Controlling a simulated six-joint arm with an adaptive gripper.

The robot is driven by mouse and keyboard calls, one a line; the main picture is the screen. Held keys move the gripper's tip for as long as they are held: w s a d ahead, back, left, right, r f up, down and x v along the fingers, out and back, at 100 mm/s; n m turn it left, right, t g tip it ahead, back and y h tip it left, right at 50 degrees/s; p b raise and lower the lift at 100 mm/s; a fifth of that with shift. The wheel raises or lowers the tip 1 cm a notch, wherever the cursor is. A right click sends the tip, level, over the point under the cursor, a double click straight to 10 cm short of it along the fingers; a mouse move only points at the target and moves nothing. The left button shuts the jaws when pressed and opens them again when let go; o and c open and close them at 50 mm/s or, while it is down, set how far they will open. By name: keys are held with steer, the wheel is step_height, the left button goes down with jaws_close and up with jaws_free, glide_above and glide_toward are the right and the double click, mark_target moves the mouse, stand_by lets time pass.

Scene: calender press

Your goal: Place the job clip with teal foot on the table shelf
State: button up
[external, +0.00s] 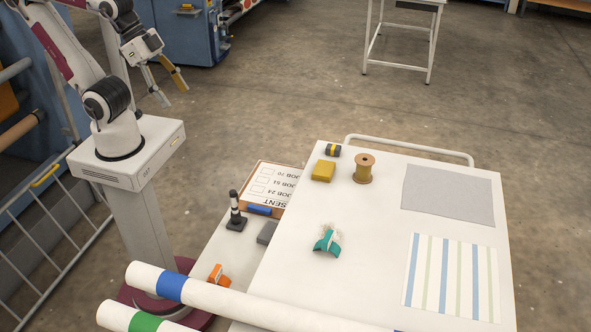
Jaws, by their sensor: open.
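The job clip with teal foot (327,240) lies on the white table top (355,290), left of its middle. Its upper part is pale with some orange-brown, and the teal part faces the front. A lower pale ledge, which looks like the table shelf (233,250), runs along the table's left side. My gripper (175,95) is open and empty, raised at the upper left, well away from the clip and the table.
The shelf holds an orange clip (218,275), a grey block (267,232), a black-and-white stamp-like piece (236,215) and a job board (272,184). Long rolls (215,297) cross the front. A spool (363,170) and yellow block (323,171) stand at the table's back.

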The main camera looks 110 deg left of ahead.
steer(key=w+d+f+t, duration=0.1)
steer(key=w+d+f, duration=0.15)
steer(key=w, duration=0.75)
steer(key=w+d+f+t, duration=0.15)
steer(key=w+f, duration=0.25)
steer(key=w, duration=0.6)
steer(key=w+d+f+t, duration=0.1)
steer(key=w+f+t, duration=0.15)
steer(key=w, duration=0.75)
steer(key=w+d+f, duration=0.2)
steer(key=w+f, duration=0.5)
steer(key=f, duration=0.3)
steer(key=m+t+h, duration=0.1)
steer(key=t, duration=0.1)
glide_toward(326, 244)
steer(key=f, duration=0.1)
steer(key=w+a+f, duration=0.1)
steer(key=a+f, duration=0.1)
steer(key=shift+w+a, duration=0.25)
steer(key=shift+w, duration=0.05)
steer(key=shift+f+t, duration=0.3)
steer(key=shift+f, duration=0.1)
steer(key=shift+w, duration=0.15)
steer(key=shift+x, duration=1.15)
steer(key=shift+d+f, duration=0.1)
